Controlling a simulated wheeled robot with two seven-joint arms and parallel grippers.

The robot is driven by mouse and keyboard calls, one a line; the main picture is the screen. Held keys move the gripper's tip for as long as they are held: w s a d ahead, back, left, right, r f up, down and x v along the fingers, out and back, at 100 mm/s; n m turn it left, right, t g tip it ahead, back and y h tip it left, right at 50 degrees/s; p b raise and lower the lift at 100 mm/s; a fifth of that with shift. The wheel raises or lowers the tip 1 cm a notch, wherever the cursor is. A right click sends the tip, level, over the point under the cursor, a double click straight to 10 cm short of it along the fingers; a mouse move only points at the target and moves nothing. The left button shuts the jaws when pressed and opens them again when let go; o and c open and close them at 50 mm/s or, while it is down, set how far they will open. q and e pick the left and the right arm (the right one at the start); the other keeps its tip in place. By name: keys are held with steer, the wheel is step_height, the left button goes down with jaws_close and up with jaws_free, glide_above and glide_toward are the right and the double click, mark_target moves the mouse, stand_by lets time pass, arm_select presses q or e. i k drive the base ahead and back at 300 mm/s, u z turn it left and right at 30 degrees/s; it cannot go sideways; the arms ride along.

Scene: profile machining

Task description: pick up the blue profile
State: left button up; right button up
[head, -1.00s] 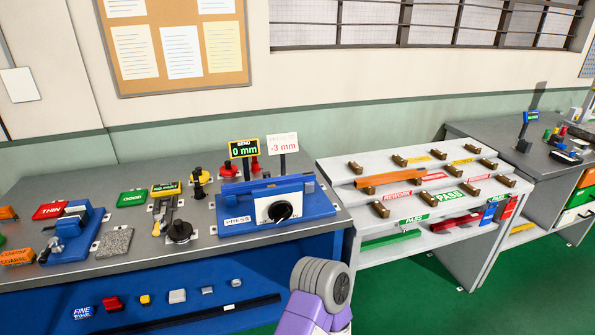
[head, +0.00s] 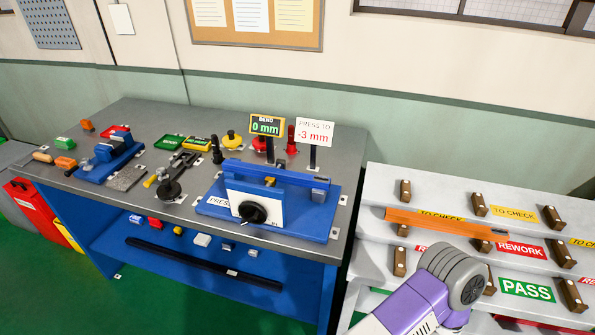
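A long blue bar (head: 305,181) lies across the top of the blue press (head: 318,226) on the workbench, in the head view. I cannot tell for sure whether this bar is the blue profile or part of the press. No other blue profile stands out. A purple and grey link of one of my arms (head: 420,303) shows at the bottom, in front of the white rack. Neither gripper's fingers are in view.
The grey workbench (head: 135,112) also holds a blue vise (head: 112,152) and small tools. A white rack (head: 385,180) at the right bears an orange profile (head: 440,222). Signs reading 0 mm (head: 265,126) and -3 mm (head: 313,133) stand behind the press. Green floor is free in front.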

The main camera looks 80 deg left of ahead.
mark_target(302, 180)
steer(key=u, duration=1.6)
